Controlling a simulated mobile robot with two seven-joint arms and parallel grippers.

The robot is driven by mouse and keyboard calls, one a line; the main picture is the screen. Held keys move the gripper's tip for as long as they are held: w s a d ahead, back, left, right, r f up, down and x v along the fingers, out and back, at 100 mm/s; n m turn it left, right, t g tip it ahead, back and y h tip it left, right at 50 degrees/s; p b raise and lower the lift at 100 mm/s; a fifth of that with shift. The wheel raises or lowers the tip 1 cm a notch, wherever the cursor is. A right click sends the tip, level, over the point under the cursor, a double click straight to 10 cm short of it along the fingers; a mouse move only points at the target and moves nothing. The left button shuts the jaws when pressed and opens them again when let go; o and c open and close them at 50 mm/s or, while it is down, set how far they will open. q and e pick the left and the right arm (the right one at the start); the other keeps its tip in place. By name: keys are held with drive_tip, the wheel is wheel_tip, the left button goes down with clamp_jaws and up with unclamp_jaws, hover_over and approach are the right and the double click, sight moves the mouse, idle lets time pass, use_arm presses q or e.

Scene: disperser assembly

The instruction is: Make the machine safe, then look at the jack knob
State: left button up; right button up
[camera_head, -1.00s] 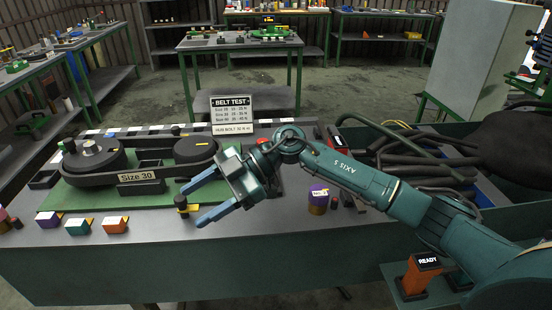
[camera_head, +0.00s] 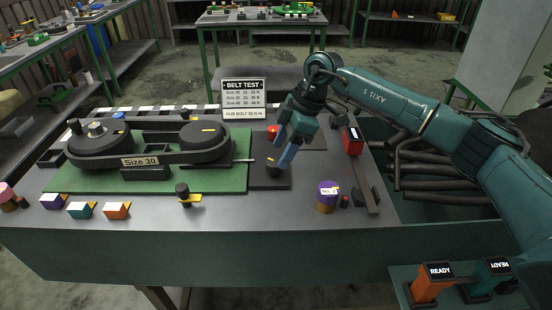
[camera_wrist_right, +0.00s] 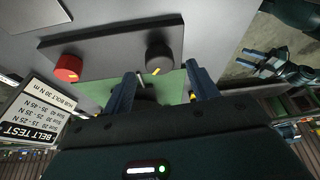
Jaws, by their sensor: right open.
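A dark control plate (camera_head: 256,182) lies right of the green board. It carries a red knob (camera_head: 272,131) at the back and a black knob (camera_head: 273,169) at the front. The wrist view shows the red knob (camera_wrist_right: 67,68) and the black knob (camera_wrist_right: 159,57) with a yellow mark. Which knob is the jack knob is not labelled. My right gripper (camera_head: 284,154) is open and empty, pointing down above the plate, apart from the black knob in the wrist view. My left gripper (camera_wrist_right: 262,62) shows there too, its blue fingers spread and empty.
The belt rig labelled Size 30 (camera_head: 141,161) sits on the green board (camera_head: 222,185). A belt test sign (camera_head: 243,94) stands behind. A purple-topped cylinder (camera_head: 327,193) and a red-fronted box (camera_head: 353,141) stand right. Several coloured blocks (camera_head: 80,210) line the front left.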

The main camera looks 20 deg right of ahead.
sight(276, 162)
drive_tip(key=x, duration=0.3)
drive_tip(key=shift+a+f, duration=0.2)
drive_tip(key=shift+f, duration=0.15)
use_arm(q)
drive_tip(key=shift+s+a+f, duration=0.1)
drive_tip(key=shift+s+f, duration=0.05)
drive_tip(key=shift+f, duration=0.05)
use_arm(e)
drive_tip(key=shift+a+f, duration=0.15)
drive_tip(key=shift+f, duration=0.2)
drive_tip(key=c, duration=1)
use_arm(q)
drive_tip(key=shift+r, duration=0.25)
